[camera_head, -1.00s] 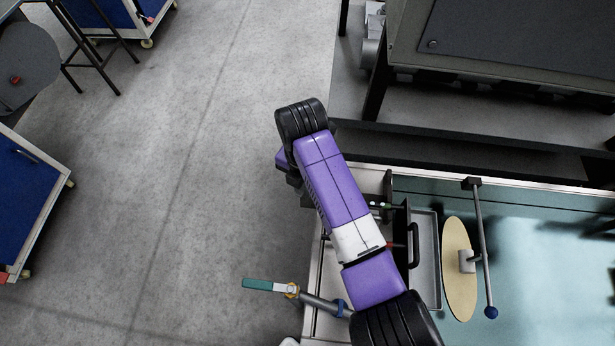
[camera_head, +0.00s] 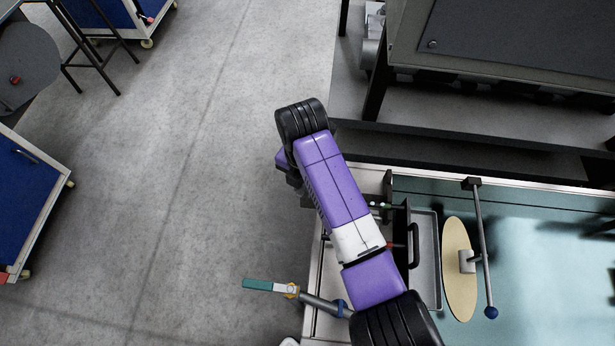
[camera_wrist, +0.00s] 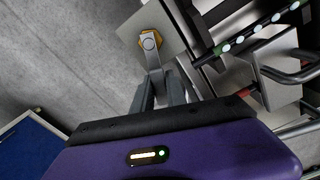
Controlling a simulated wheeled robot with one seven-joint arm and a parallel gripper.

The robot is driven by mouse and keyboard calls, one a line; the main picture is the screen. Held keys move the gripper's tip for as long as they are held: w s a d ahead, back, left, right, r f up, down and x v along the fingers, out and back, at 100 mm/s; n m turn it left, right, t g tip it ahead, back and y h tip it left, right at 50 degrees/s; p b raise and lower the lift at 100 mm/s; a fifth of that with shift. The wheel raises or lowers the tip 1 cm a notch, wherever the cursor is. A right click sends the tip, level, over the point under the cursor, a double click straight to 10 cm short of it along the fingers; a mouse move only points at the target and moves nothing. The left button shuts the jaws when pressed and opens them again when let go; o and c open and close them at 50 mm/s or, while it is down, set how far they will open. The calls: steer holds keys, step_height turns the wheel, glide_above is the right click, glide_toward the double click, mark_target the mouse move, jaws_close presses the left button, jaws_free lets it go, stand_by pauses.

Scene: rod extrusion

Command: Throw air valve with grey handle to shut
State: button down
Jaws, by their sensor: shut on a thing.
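The grey-handled air valve shows in the wrist view as a grey lever (camera_wrist: 153,56) on a round pivot with an orange-yellow nut (camera_wrist: 150,40), in front of a metal plate. My gripper (camera_wrist: 159,78) is shut on the free end of the lever, with one finger on each side of it. The pivot end lies beyond the fingertips. In the head view my purple arm hides the fingers and this valve. Another valve with a teal handle (camera_head: 262,285) sticks out at the bottom, its handle pointing left.
A machine bench (camera_head: 550,200) with a metal tray (camera_head: 432,270), an oval tan disc (camera_head: 459,275) and a blue-knobbed lever (camera_head: 484,250) is on the right. A dark cabinet (camera_head: 520,45) stands behind. Blue carts (camera_head: 25,205) are at left. The floor between is clear.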

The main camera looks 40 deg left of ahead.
stand_by(0.4)
steer(key=shift+a+m, duration=0.45)
steer(key=shift+m, duration=0.65)
steer(key=shift+a+m, duration=0.55)
steer(key=shift+m, duration=0.45)
steer(key=shift+w+a+m, duration=0.1)
steer(key=shift+a+m, duration=0.35)
steer(key=shift+m, duration=0.55)
